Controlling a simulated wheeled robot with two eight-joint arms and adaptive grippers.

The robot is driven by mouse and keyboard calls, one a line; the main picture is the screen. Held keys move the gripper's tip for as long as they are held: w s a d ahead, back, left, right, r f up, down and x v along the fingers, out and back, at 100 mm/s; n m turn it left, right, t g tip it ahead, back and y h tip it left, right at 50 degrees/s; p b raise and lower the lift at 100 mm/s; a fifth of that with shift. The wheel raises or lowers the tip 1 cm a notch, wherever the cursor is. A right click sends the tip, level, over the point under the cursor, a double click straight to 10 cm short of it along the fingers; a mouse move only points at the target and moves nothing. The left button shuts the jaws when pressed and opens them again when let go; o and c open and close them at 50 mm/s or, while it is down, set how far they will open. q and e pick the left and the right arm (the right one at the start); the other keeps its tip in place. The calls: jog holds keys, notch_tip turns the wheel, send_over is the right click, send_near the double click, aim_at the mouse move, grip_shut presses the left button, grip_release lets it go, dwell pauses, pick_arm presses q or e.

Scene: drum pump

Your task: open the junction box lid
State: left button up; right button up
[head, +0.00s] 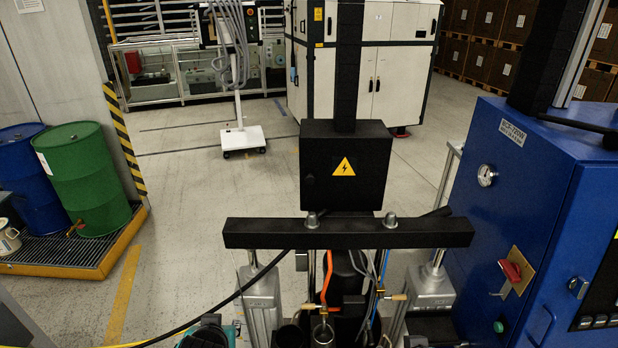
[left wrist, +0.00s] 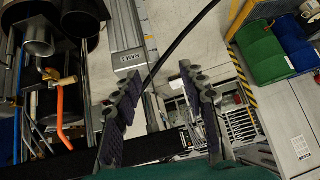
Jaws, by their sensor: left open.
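The junction box (head: 318,183) is a black box with a yellow warning triangle on its front, mounted on a black post above the black crossbar (head: 260,233) in the head view. Its lid looks closed. I cannot make out the box in the left wrist view. My left gripper (head: 208,332) shows only partly at the bottom of the head view, low and left of the box and well apart from it. In the left wrist view its two dark ridged fingers (left wrist: 161,76) are spread with nothing held between them. My right gripper is not in view.
A black hose (head: 240,288) arcs from the crossbar to the lower left. Grey cylinders (head: 262,297) stand below the crossbar. A blue cabinet (head: 520,185) closes off the right side. Green and blue drums (head: 90,175) stand at the left. The floor left of the box is free.

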pick_arm(q)
jog(key=w+d+r+t+y+p, duration=0.1)
jog(key=w+d+r+t+p, duration=0.1)
jog(key=w+r+p, duration=0.35)
jog(key=m+t+h+p, duration=0.1)
jog(key=t+h+p, duration=0.2)
jog(key=t+p, duration=0.5)
send_near(310, 181)
jog(key=w, duration=0.8)
jog(key=shift+w+r, duration=0.1)
jog(key=shift+r, duration=0.05)
grip_shut()
